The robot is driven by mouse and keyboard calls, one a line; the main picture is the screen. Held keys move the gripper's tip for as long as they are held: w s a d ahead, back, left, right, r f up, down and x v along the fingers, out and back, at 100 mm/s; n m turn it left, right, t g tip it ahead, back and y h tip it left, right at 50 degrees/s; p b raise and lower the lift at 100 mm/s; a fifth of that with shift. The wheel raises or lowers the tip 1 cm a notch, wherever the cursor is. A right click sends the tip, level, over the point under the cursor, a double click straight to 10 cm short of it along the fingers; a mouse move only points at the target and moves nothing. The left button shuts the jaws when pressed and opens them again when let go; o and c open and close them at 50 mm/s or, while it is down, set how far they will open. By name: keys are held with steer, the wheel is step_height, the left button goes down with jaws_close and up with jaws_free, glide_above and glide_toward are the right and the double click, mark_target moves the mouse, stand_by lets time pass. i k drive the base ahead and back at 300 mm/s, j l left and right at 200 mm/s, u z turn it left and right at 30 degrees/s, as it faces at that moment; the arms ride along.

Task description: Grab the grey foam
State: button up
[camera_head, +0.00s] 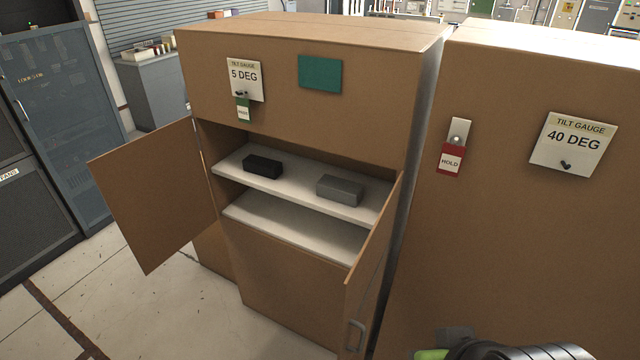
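A grey block (340,190), which looks like the grey foam, lies on the right part of the upper white shelf (300,187) in an open brown cabinet. A black block (263,166) of similar shape lies to its left on the same shelf, with a gap between them. The grey block is fully visible and nothing touches it but the shelf. A dark ribbed part of my arm shows at the bottom right edge, well below and right of the cabinet opening. My gripper's fingers are not seen.
The cabinet's left door (150,195) stands wide open; its right door (372,265) is open toward me, near the grey block. The lower shelf (300,228) looks empty. A second brown cabinet (520,220) with a "40 DEG" sign (572,145) stands close at right. Floor is clear at lower left.

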mark_target(345, 192)
steer(key=i+j+u, duration=0.4)
steer(key=i+j, duration=0.3)
steer(key=j, duration=0.3)
steer(key=i+j+u, duration=0.4)
steer(key=i+j, duration=0.4)
steer(key=i+u, duration=0.2)
steer(key=i, duration=0.15)
